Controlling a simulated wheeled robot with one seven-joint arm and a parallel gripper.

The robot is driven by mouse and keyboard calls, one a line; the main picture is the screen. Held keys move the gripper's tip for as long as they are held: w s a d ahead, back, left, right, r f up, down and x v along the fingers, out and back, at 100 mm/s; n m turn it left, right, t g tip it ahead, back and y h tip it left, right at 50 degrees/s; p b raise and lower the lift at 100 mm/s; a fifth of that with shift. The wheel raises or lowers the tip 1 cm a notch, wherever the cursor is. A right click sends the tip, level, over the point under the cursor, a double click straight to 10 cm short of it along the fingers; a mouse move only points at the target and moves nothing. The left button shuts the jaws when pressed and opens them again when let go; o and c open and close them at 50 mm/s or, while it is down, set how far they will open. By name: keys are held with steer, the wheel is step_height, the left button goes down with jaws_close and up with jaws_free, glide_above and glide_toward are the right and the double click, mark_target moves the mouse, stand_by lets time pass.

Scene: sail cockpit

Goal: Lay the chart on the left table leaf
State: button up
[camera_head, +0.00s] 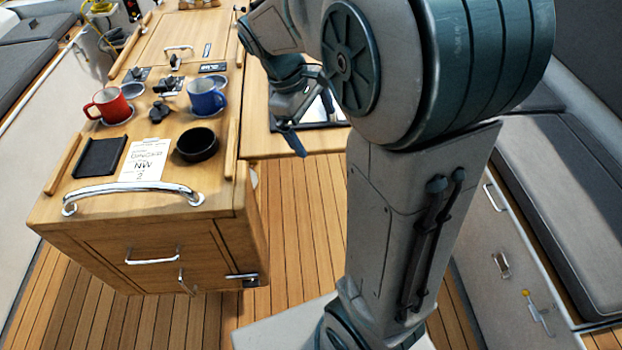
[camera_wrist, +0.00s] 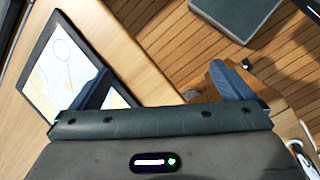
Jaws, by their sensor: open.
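The chart, a pale printed sheet with a dark border, lies flat on a wooden leaf (camera_head: 262,135) at the right of the cockpit table. In the wrist view the chart (camera_wrist: 62,62) is at upper left, near the leaf's edge (camera_wrist: 128,58). In the head view my arm hides much of the chart (camera_head: 318,112). My gripper (camera_head: 306,118) is open and empty beside the chart. In the wrist view, my gripper (camera_wrist: 165,86) has one finger over the chart and the other past the leaf's edge, above the floor. Whether a finger touches the chart cannot be told.
The table top holds a red mug (camera_head: 108,104), a blue mug (camera_head: 207,97), a black bowl (camera_head: 197,145), a note card (camera_head: 145,160) and a black tray (camera_head: 99,157). A metal handrail (camera_head: 130,189) crosses its near end. Grey-cushioned benches (camera_head: 560,190) flank the open plank floor (camera_head: 300,205).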

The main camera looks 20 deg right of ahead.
steer(key=s+a+m+t+y, duration=0.2)
steer(key=s+m, duration=0.1)
steer(key=s, duration=0.3)
steer(key=s+a+f+m+t+y, duration=0.1)
steer(key=s+a+m+t+y, duration=0.1)
steer(key=s, duration=0.5)
steer(key=shift+a+m, duration=0.85)
steer(key=shift+m, duration=0.25)
